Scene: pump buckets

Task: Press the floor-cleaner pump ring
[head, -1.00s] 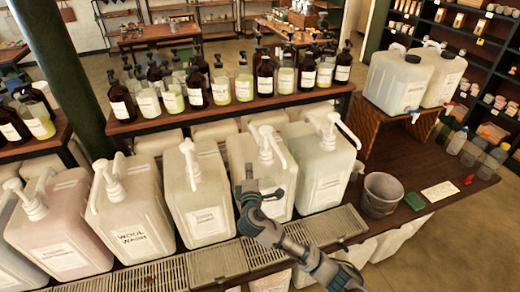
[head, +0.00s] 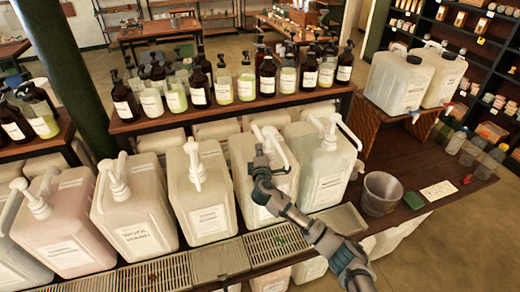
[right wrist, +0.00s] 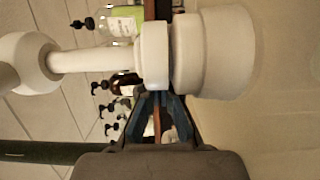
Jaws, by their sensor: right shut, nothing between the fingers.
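A row of large white pump jugs stands on the wooden counter; I cannot read which one is labelled floor cleaner. My right gripper (head: 262,158) is in front of the jug (head: 244,180) second from the right and hides part of its front and label. Its fingertips are close to that jug's white pump (head: 270,135). In the right wrist view, my shut, empty right gripper (right wrist: 160,103) has its tips at the edge of the white pump ring (right wrist: 154,55), beside the wider cap (right wrist: 213,52). I cannot tell whether they touch. My left gripper is not in view.
Neighbouring jugs (head: 205,200) (head: 325,170) stand close on both sides. A metal drip grate (head: 275,243) runs along the front. A grey bucket (head: 380,193) stands to the right. A shelf with brown and clear bottles (head: 225,90) is behind.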

